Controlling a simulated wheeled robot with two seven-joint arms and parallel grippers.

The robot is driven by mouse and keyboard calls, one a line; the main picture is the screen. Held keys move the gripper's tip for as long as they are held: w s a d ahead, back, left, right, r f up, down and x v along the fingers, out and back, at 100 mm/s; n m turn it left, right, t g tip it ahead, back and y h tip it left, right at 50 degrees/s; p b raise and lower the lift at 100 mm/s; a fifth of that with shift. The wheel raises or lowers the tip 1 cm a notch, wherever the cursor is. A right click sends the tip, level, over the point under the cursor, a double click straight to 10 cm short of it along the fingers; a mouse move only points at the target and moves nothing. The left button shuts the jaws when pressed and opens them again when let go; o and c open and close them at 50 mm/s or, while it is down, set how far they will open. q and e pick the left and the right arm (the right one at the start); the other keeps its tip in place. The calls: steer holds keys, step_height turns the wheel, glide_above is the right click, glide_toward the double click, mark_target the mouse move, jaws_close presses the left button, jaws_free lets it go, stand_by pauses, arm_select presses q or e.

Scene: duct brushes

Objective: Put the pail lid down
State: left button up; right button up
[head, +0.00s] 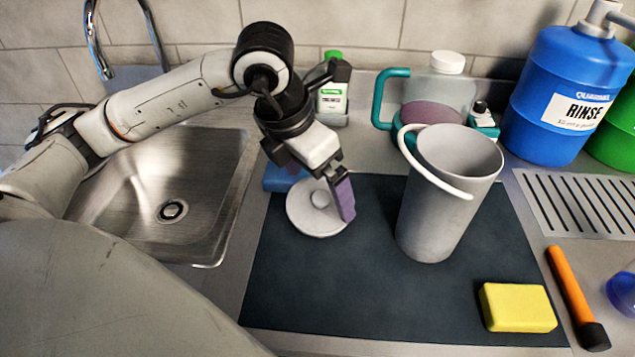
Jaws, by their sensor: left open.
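The pail lid (305,217) is a light grey disc with a small round knob in its middle. It looks to lie flat on the dark mat (350,290), near the mat's back left corner. My left gripper (342,200), with purple finger pads, is open just above and to the right of the knob; part of the lid is hidden behind its finger. I cannot tell if the finger touches the lid. The grey pail (435,215) stands upright and uncovered on the mat to the right, its white handle across the top. My right gripper is out of view.
A steel sink (205,150) lies to the left. A yellow sponge (517,307) is at the mat's front right, with an orange-handled tool (568,290) beside it. Bottles, a teal-handled jug (440,85) and a blue rinse container (565,90) stand behind. The mat's front left is clear.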

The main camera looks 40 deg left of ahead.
arm_select(q)
steer(key=v, duration=1.1)
steer(key=shift+p, duration=0.4)
steer(key=shift+s, duration=0.15)
